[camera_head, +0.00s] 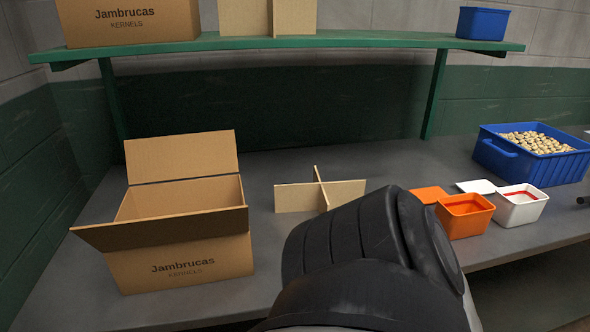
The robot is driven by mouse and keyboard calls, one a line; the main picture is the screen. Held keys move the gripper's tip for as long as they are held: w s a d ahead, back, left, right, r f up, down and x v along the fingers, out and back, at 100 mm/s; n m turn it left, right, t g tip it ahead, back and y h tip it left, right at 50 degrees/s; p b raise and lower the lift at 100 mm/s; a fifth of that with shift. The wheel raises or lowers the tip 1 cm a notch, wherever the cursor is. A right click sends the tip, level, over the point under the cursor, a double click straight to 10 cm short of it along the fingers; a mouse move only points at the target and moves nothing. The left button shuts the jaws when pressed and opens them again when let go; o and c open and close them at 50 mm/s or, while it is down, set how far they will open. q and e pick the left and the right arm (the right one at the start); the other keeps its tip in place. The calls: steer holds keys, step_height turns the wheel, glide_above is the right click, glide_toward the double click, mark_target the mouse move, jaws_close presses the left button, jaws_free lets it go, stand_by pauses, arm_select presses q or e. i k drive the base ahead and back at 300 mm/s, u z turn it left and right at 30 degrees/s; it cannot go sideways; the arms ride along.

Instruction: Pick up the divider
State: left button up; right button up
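The divider (297,198) is a tan cardboard cross of two interlocked panels. It stands upright on the grey table, right of the open cardboard box, and nothing holds it. A black, rounded link of my own arm fills the lower middle of the view, just in front of the divider, and may hide a little of the table beside it. Neither gripper can be made out in this view.
An open, empty-looking Jambrucas box (185,262) stands left. The green shelf (340,40) above holds a closed box (130,20), cardboard panels (245,18) and a blue bin (482,22).

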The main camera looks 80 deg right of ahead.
mark_target(318, 194)
steer(key=k, duration=0.8)
steer(key=z, duration=0.75)
